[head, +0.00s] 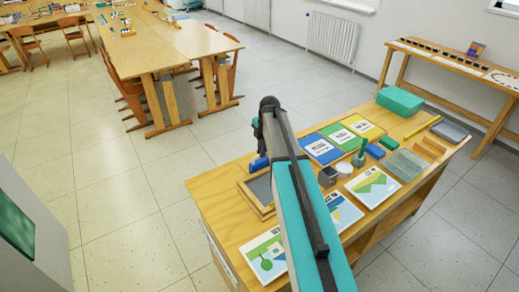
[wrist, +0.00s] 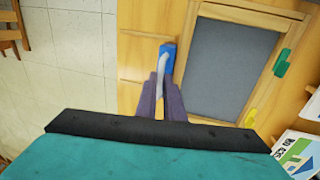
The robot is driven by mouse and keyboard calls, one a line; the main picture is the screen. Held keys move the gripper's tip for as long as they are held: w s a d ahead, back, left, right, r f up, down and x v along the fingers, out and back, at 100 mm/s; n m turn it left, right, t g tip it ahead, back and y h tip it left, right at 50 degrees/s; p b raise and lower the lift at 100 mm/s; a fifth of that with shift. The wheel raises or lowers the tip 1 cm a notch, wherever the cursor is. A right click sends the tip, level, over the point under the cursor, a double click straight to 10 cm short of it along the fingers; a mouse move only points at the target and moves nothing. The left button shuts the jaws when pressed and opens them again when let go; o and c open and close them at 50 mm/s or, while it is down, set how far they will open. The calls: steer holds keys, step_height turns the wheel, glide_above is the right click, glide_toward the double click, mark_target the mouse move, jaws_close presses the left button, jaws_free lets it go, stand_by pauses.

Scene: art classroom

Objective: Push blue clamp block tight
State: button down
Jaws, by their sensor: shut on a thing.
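The blue clamp block (wrist: 168,54) shows at the fingertips of my gripper (wrist: 163,82) in the wrist view, with a pale grey side facing the camera. My gripper is shut on it. The block is just left of the wooden frame (wrist: 191,62) around a dark grey panel (wrist: 228,67); I cannot tell whether it touches the frame. In the head view the blue block (head: 258,165) shows at the upper left of the framed panel (head: 261,188), and my arm hides most of my gripper.
A green clamp piece (wrist: 283,62) and a yellow one (wrist: 250,117) sit at the frame's right side. Cards, a green box (head: 400,102), a glue bottle and small items cover the rest of the wooden table (head: 222,205). Open floor lies to the left.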

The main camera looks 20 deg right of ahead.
steer(key=shift+s+d, duration=0.1)
steer(key=shift+s, duration=0.1)
steer(key=c, duration=1.9)
jaws_free()
steer(key=shift+s, duration=0.1)
steer(key=shift+o, duration=0.2)
steer(key=shift+r, duration=0.15)
steer(key=shift+r, duration=0.2)
step_height(320, 180, up, 13)
steer(key=s+b, duration=0.2)
steer(key=b, duration=0.1)
steer(key=shift+s+d+b, duration=0.2)
steer(key=shift+b, duration=0.15)
steer(key=shift+f, duration=0.1)
